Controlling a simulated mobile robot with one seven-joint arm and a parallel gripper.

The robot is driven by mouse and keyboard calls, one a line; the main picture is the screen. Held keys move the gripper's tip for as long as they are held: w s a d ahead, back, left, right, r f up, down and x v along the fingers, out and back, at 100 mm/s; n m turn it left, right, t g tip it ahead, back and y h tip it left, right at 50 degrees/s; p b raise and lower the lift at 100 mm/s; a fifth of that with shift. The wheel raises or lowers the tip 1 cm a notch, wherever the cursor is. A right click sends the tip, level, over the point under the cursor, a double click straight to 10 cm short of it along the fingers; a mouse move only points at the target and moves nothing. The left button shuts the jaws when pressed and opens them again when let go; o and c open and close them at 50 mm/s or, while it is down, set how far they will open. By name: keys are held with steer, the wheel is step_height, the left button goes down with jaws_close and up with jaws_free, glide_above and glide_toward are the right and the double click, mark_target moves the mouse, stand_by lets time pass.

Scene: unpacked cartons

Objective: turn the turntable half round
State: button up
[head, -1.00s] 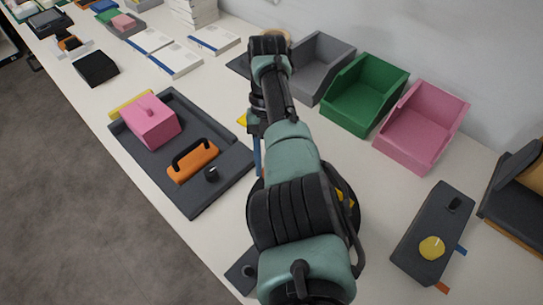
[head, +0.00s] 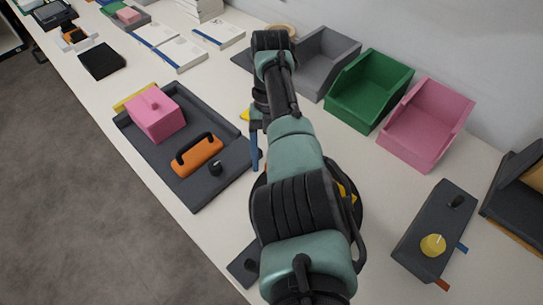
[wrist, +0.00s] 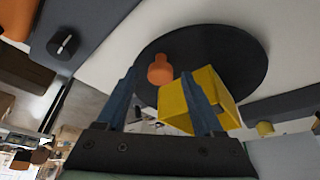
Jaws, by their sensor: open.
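The turntable is a black disc (wrist: 225,52) in the wrist view. An orange knob (wrist: 160,70) and a yellow open box (wrist: 213,98) stand on it. In the head view my arm hides most of the turntable (head: 357,212); only its dark edge and a bit of yellow show. My gripper (wrist: 158,78) is open, with two blue fingers. In the wrist view the orange knob appears between the fingertips, but I cannot tell whether it is at their depth. The right finger overlaps the yellow box in the picture. In the head view the blue fingers (head: 254,150) point down beside the turntable.
A dark tray (head: 207,186) with a pink box (head: 155,118) and an orange handle (head: 197,155) lies left of the arm. Grey, green (head: 366,92) and pink bins (head: 424,125) line the wall. A dark control box (head: 432,225) with a yellow knob is at right.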

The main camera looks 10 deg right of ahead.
step_height(320, 180, up, 10)
steer(key=p, duration=0.9)
steer(key=shift+p, duration=0.3)
